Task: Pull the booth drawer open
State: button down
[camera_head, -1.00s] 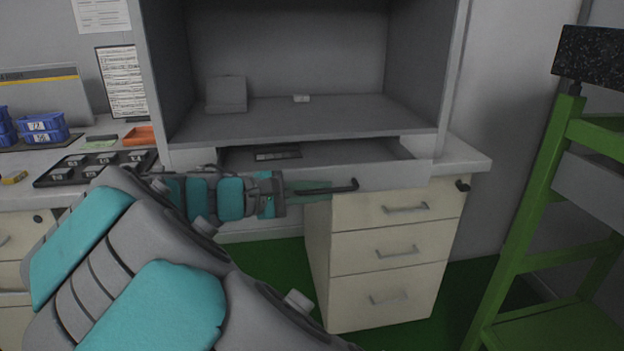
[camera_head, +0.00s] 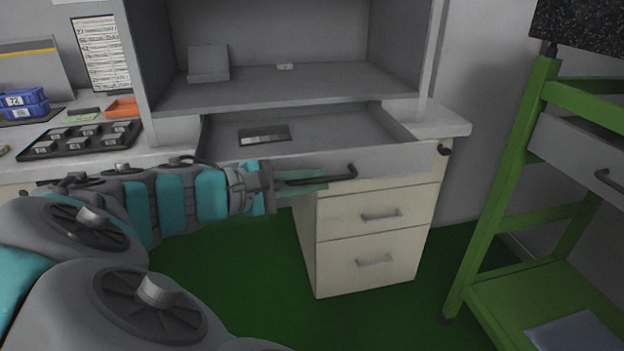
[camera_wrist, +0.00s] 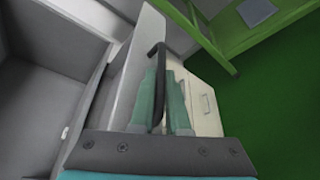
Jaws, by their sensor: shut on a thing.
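The booth drawer (camera_head: 395,160) is a grey drawer under the grey booth (camera_head: 290,95). It stands pulled out, with its inside floor and a small dark-and-light flat item (camera_head: 264,136) showing. Its black bar handle (camera_head: 352,172) runs along the front face. In the wrist view the handle (camera_wrist: 160,62) passes between the two fingers (camera_wrist: 163,105). The left part of the handle is hidden behind my gripper.
A cream drawer cabinet (camera_head: 370,240) stands below the booth drawer. A green frame stand (camera_head: 510,180) rises at the right. At the left, the desk holds a black tray (camera_head: 82,140), blue bins (camera_head: 24,102) and an orange tray (camera_head: 122,108). Green floor is clear below my arm.

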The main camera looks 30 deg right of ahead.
jog(key=c, duration=1.2)
grip_release()
jog(key=shift+v, duration=3.95)
jog(key=shift+f+b, duration=0.15)
jog(key=shift+b, duration=0.15)
